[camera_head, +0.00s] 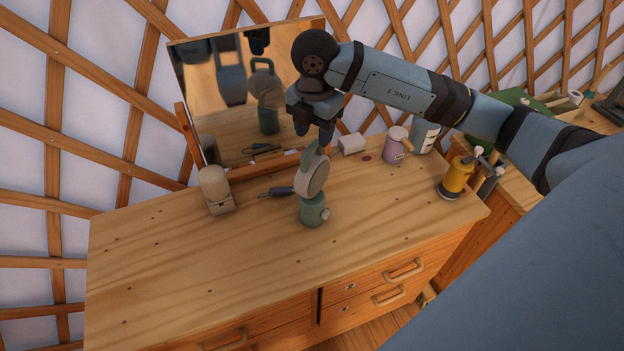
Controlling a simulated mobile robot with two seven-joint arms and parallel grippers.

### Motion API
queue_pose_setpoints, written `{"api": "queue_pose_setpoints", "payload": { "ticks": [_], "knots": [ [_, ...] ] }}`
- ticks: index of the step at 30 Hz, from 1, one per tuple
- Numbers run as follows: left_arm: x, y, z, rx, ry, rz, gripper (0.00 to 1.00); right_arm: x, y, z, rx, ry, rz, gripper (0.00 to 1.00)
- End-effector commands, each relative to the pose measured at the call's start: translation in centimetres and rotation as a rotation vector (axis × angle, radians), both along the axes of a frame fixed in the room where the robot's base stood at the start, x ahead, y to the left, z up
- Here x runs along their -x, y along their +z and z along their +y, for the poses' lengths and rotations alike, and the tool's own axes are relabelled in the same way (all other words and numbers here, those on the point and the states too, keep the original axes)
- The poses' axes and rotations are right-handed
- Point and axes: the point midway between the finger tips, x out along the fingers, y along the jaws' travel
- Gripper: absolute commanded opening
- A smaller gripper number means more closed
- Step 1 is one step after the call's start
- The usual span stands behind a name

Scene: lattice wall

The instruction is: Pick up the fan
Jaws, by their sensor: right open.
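The fan (313,207) stands upright on the wooden dresser top, with a green base and a pale round head with a loop handle at its top. My right gripper (315,137) points down just above the fan's handle. Its fingers are open, with the top of the handle close to or between the fingertips; I cannot tell whether they touch. The fan also shows as a reflection in the mirror. My left gripper is not in view.
A mirror (222,90) leans at the back of the dresser (160,255). The dresser's front left is clear.

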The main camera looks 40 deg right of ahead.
Motion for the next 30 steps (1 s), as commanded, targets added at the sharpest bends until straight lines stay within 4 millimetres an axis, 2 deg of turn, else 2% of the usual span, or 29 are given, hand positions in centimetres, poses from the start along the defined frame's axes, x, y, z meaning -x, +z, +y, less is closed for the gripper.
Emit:
{"api": "queue_pose_setpoints", "payload": {
  "ticks": [5,9,18,24,30],
  "knots": [
    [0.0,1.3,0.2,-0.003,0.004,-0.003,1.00,-0.4,-2.4,0.2,0.000,0.000,0.005,0.46],
    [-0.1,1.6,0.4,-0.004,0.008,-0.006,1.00,-0.4,-4.2,0.2,0.000,0.001,0.003,0.46],
    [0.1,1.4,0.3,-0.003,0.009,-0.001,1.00,-0.5,-4.8,0.2,0.000,0.002,0.001,0.46],
    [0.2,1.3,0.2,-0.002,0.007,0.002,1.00,-0.5,-4.8,0.2,0.000,0.001,0.001,0.00],
    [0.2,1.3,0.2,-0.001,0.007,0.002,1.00,-0.5,-4.7,0.2,0.000,0.001,0.000,0.00]
  ]
}}
